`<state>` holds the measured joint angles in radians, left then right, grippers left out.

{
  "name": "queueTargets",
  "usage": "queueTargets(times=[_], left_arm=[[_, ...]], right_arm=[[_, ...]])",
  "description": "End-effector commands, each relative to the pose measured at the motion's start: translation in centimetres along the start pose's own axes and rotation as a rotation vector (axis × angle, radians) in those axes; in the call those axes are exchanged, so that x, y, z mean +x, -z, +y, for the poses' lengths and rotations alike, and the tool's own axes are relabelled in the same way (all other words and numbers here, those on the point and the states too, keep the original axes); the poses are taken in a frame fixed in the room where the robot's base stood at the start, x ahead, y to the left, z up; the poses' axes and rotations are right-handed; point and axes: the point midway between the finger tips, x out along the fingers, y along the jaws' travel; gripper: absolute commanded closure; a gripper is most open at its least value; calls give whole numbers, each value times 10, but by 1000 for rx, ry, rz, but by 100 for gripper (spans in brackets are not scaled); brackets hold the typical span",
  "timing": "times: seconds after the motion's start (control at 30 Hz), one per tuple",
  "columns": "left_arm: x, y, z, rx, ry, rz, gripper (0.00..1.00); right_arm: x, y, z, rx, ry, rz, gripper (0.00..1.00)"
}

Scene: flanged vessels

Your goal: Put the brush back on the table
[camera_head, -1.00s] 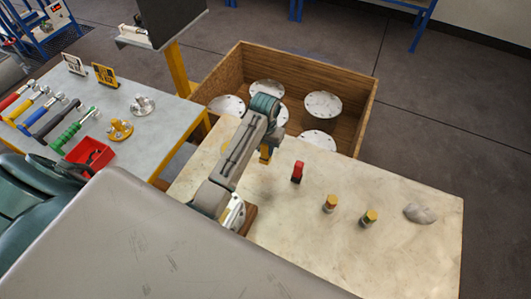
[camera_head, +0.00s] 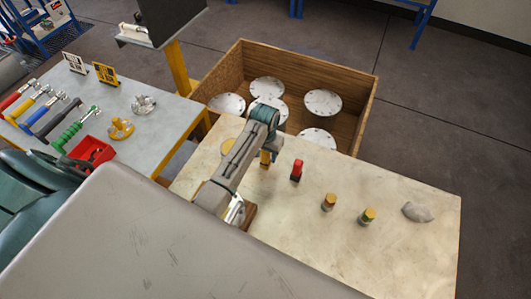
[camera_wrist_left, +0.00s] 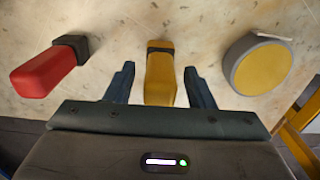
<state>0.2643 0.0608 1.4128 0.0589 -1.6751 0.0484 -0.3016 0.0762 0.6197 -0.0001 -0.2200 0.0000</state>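A yellow block-like piece with a dark band at its far end, which I take to be the brush (camera_wrist_left: 160,75), shows between the fingers of my left gripper (camera_wrist_left: 161,84) in the wrist view. Bare gaps show on both sides, so the fingers are open around it and not touching it. In the head view the yellow brush (camera_head: 265,159) shows at the pale table (camera_head: 330,245), beside my left wrist, which hides most of the fingers. Whether its lower end rests on the table is hard to tell. My right gripper is not in view.
A similar red piece with a black end (camera_head: 297,170) stands close to the right. A yellow-grey disc (camera_wrist_left: 262,65) lies on the other side. Two small capped cylinders and a grey lump (camera_head: 418,212) stand farther right. A wooden crate (camera_head: 310,60) with metal flanges adjoins the table's back.

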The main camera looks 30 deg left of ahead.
Motion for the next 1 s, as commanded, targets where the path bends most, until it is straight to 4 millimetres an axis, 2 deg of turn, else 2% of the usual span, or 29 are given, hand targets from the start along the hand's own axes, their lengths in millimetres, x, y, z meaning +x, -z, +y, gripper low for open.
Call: queueTargets(times=[0.17, 0.27, 0.53, 0.63, 0.7, 1.0], left_arm=[[-4, 0, 0, 0, 0, 2, 51], [-14, 1, 0, 0, 0, 4, 51], [-73, 1, 0, 0, 0, 8, 51], [-98, 1, 0, 0, -1, 6, 51], [-113, 0, 0, 0, -1, -1, 51], [-124, 0, 0, 0, 0, -1, 51]], right_arm=[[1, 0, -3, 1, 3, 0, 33], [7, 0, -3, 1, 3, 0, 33], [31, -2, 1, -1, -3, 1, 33], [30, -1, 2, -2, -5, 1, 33], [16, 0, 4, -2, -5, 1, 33], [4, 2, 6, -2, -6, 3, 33]])
